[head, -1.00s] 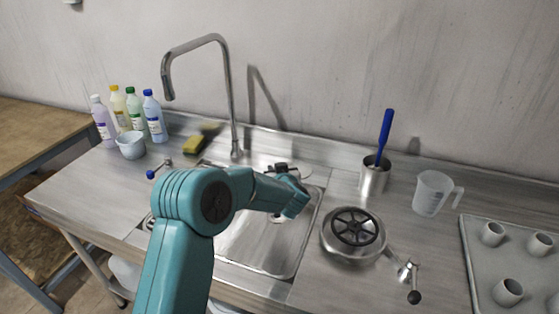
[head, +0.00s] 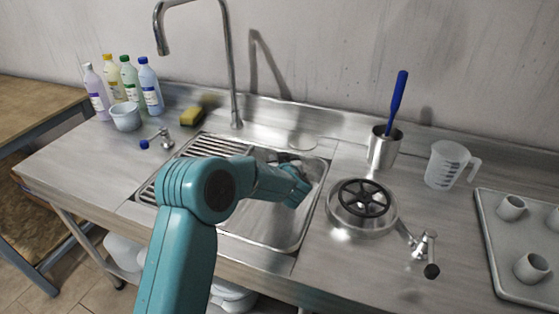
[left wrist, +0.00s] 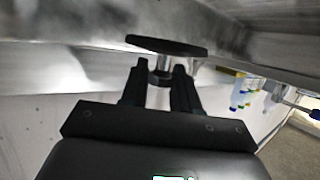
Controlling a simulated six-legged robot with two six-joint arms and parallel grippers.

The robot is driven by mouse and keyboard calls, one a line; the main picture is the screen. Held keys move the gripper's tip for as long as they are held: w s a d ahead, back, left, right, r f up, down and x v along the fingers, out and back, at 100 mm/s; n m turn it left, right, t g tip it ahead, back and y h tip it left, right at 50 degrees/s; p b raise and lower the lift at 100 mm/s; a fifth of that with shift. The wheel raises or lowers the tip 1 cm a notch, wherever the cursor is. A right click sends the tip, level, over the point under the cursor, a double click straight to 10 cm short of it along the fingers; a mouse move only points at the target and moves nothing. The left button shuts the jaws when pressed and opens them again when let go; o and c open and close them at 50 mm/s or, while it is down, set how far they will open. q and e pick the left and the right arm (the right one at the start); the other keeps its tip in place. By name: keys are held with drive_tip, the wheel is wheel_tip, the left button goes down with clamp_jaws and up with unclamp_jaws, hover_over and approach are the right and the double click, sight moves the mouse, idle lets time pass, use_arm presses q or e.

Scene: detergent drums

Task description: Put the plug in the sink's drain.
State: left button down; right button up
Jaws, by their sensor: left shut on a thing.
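The plug (left wrist: 166,46) is a black disc with a short metal stem, seen in the left wrist view. My left gripper (left wrist: 163,72) is shut on the stem, with the disc beyond its fingertips. In the head view my left arm reaches over the sink (head: 262,232), and my left gripper (head: 284,158) is mostly hidden behind the wrist inside the basin's back right part. The plug cannot be made out there. The drain is hidden from the head view by my arm. My right gripper is not in view.
A tall tap (head: 230,70) rises behind the sink. Left are several bottles (head: 128,82), a white bowl (head: 125,117) and a yellow sponge (head: 191,116).

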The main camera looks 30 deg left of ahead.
use_arm(q)
drive_tip(key=shift+f+b, duration=2.6)
drive_tip(key=shift+f, duration=0.4)
drive_tip(key=c, duration=0.8)
unclamp_jaws()
drive_tip(key=shift+s, duration=0.1)
drive_tip(key=shift+o, duration=0.2)
wheel_tip(320, 180, up, 20)
drive_tip(key=p, duration=0.6)
